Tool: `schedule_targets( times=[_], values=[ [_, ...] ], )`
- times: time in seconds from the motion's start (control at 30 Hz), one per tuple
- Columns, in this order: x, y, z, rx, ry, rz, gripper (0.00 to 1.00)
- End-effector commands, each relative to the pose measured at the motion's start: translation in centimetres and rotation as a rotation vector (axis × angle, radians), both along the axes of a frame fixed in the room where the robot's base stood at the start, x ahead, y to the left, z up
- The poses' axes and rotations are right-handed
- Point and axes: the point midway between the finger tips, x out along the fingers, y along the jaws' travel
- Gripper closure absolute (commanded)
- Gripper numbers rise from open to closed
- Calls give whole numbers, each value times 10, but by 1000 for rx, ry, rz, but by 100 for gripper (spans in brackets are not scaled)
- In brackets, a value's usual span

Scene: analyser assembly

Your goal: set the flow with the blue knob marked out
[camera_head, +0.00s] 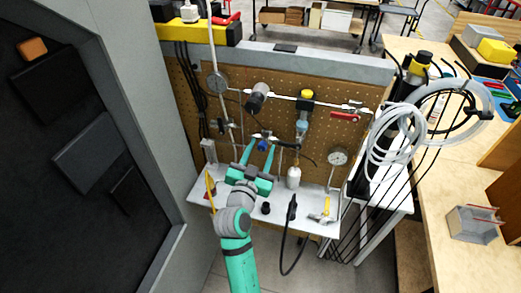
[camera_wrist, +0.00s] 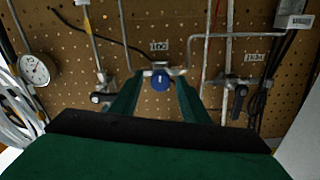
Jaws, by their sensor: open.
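The blue knob (camera_head: 262,145) is on a valve on the pegboard panel, and it shows between my fingers in the wrist view (camera_wrist: 161,81). My green gripper (camera_head: 260,152) is open, with one finger on each side of the knob. I cannot tell whether the fingers touch it. The fingertips hide part of the valve's surroundings.
Black-handled valves stand left (camera_wrist: 101,97) and right (camera_wrist: 238,97) of the knob. Pipes and gauges (camera_head: 338,157) cover the pegboard (camera_head: 185,75). A white shelf (camera_head: 325,228) with tools and a bottle (camera_head: 293,177) lies below. A grey cabinet stands at left.

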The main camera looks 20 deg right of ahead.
Motion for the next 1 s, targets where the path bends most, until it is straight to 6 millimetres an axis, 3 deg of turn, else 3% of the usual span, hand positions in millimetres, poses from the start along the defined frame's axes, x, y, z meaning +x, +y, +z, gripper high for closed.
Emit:
schedule_targets(
  times=[0.13,0.3,0.67,1.0],
  values=[
    [0,0,0,0,0,0,58],
    [0,0,0,0,0,1,99],
    [0,1,0,-32,21,1,99],
    [1,2,0,-216,147,2,99]
  ],
)
